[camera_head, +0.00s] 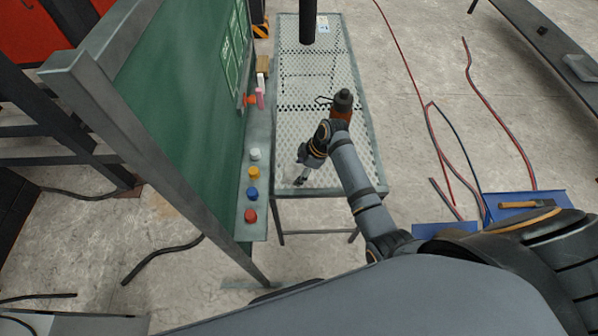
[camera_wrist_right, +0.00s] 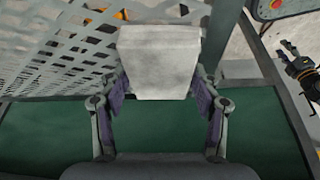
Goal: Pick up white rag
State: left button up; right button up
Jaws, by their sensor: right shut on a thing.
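The white rag (camera_wrist_right: 160,62) shows in the right wrist view as a pale, folded block between my right gripper's two fingers. My right gripper (camera_head: 300,178) is shut on it. In the head view this gripper is over the near left part of the perforated metal table (camera_head: 350,150), close to the green board's ledge. The rag is small and hard to make out there. A dark gripper, seemingly my left one (camera_wrist_right: 300,68), shows at the right edge of the right wrist view, apart from the rag; its jaw state is unclear.
The green board (camera_head: 185,95) stands left of the table. Its ledge holds white, yellow, blue and red (camera_head: 250,215) round pieces and a pink bottle (camera_head: 260,98). A black cylinder (camera_head: 307,22) is at the table's far end. Cables and a blue tray (camera_head: 560,197) are at right.

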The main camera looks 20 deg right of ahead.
aim_at(300, 172)
notch_tip(300, 172, up, 10)
jog(key=shift+r+p, duration=0.15)
jog(key=shift+p, duration=0.2)
jog(key=o, duration=0.4)
jog(key=shift+c, duration=1.4)
